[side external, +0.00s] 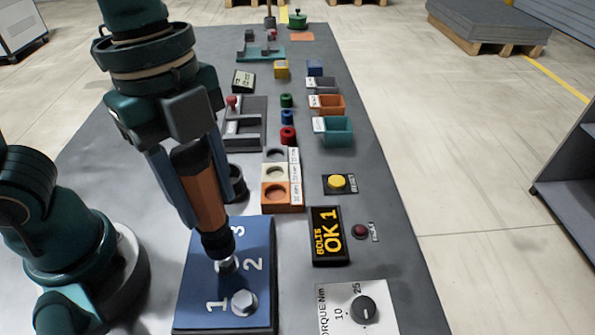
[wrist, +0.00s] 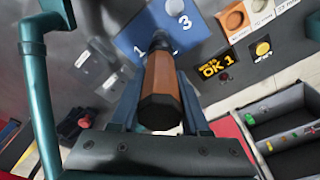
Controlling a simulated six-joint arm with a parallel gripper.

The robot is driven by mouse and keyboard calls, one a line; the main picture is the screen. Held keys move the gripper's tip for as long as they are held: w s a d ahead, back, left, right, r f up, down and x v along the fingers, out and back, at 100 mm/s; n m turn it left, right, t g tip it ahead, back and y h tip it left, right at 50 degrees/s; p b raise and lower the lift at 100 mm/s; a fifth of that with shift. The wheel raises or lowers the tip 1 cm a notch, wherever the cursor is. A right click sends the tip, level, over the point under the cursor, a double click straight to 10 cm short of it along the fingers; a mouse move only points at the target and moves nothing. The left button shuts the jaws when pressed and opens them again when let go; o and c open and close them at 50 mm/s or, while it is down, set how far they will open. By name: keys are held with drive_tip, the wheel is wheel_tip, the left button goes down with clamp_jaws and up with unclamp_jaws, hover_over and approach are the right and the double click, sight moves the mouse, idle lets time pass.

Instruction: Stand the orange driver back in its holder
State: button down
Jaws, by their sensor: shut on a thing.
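The orange driver (side external: 199,185) has an orange and black handle and a dark shaft. My gripper (side external: 207,207) is shut on its handle, and holds it nearly upright, slightly tilted, nose down. Its tip is over the blue plate (side external: 190,318) near the numbers; I cannot tell whether it touches. A silver bolt head (side external: 243,303) shows on the plate beside the tip. In the wrist view the driver (wrist: 160,95) lies between both fingers of my gripper (wrist: 160,82). A dark round cup (side external: 239,184), partly hidden behind the driver, looks like the holder.
A display (side external: 329,236) reads "BOLTS OK 1". A yellow button (side external: 337,181), a torque dial (side external: 364,309) and a block with round recesses (side external: 269,192) stand to the right. Orange (side external: 327,104) and teal (side external: 335,131) bins stand farther back. The table's right strip has some bare room.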

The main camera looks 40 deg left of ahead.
drive_tip(key=shift+r, duration=0.5)
